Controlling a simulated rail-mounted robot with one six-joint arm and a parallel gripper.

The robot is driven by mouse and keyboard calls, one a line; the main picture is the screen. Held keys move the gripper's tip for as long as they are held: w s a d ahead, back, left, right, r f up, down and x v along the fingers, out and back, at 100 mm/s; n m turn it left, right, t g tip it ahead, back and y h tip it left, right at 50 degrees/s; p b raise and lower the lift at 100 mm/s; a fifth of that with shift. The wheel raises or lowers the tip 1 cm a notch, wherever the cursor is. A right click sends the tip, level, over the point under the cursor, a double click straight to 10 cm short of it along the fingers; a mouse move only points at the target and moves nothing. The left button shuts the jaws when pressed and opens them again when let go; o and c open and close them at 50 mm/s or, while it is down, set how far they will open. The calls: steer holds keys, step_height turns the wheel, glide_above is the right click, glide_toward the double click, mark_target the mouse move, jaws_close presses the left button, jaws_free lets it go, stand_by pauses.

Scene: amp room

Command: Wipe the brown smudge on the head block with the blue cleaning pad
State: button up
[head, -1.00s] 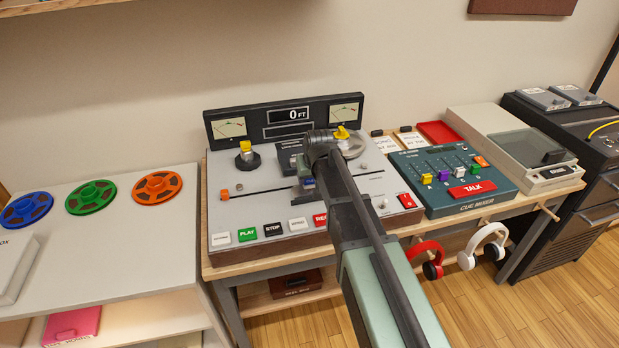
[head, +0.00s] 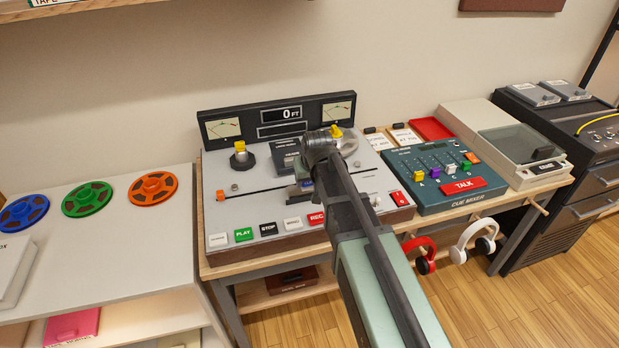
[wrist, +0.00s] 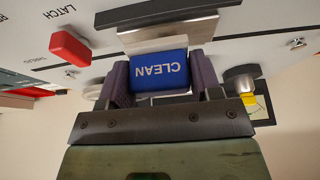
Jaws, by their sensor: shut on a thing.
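The blue cleaning pad (wrist: 160,73), marked CLEAN and upside down in the wrist view, is shut between the two fingers of my gripper (wrist: 160,80). It has a pale edge on its far side. Just beyond it is a dark block with a metal face (wrist: 168,28), which looks like the head block. The pad is close to that face; I cannot tell whether they touch. In the head view my gripper (head: 303,184) is low over the middle of the tape deck (head: 255,205), and my arm hides much of the head area. No brown smudge shows in either view.
A yellow-topped reel hub (head: 240,158) stands on the deck's left; my wrist partly covers the right one. A red latch button (wrist: 70,47) is near the gripper. The cue mixer (head: 445,178) is to the right, and coloured reels (head: 88,199) lie on the left table.

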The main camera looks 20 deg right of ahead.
steer(key=shift+w+r+p, duration=0.1)
steer(key=shift+r+p, duration=1.1)
steer(key=shift+r, duration=0.55)
step_height(320, 180, up, 3)
steer(key=p, duration=0.3)
steer(key=shift+r, duration=0.15)
